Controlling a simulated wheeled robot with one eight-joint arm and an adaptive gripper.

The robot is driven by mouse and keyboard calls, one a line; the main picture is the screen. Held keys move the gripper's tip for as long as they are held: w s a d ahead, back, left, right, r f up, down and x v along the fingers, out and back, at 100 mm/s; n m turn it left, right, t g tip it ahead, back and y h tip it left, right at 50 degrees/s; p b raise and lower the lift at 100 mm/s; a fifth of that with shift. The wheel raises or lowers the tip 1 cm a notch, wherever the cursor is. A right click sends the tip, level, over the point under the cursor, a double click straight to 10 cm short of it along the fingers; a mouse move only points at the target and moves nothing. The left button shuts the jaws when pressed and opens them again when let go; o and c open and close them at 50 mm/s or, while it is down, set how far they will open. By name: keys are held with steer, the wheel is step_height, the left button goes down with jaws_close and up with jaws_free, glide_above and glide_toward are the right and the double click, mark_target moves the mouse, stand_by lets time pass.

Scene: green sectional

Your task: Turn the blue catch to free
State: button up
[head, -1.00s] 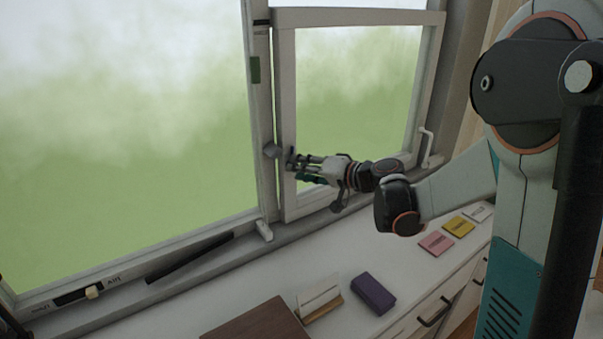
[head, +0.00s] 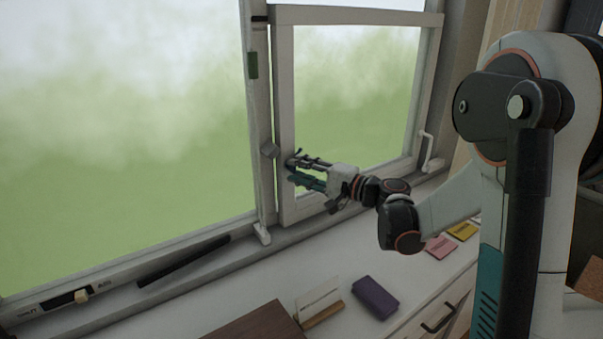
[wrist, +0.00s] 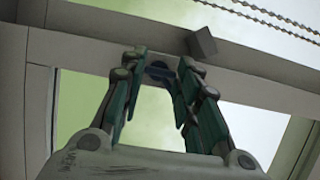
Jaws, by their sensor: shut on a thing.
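The blue catch (wrist: 158,72) is a small dark blue piece on the pale window frame, between my fingertips in the wrist view. My fingers hide most of it. My gripper (wrist: 160,66) has its two green-padded fingers on either side of the catch, shut on it. In the head view my gripper (head: 292,168) reaches to the left upright of the right-hand sash (head: 286,120), and a bit of the dark catch (head: 295,156) shows at the fingertips. The exact angle of the catch cannot be read.
A grey block (head: 270,150) sits just left of the fingertips, also in the wrist view (wrist: 203,42). A green piece (head: 252,65) is higher on the post. A white handle (head: 427,150) is at right. A purple box (head: 374,297) and card stand (head: 320,302) are on the counter below.

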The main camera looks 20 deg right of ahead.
stand_by(0.5)
steer(key=o, duration=1.1)
steer(key=shift+c, duration=0.2)
steer(key=v, duration=1.2)
steer(key=shift+f, duration=0.1)
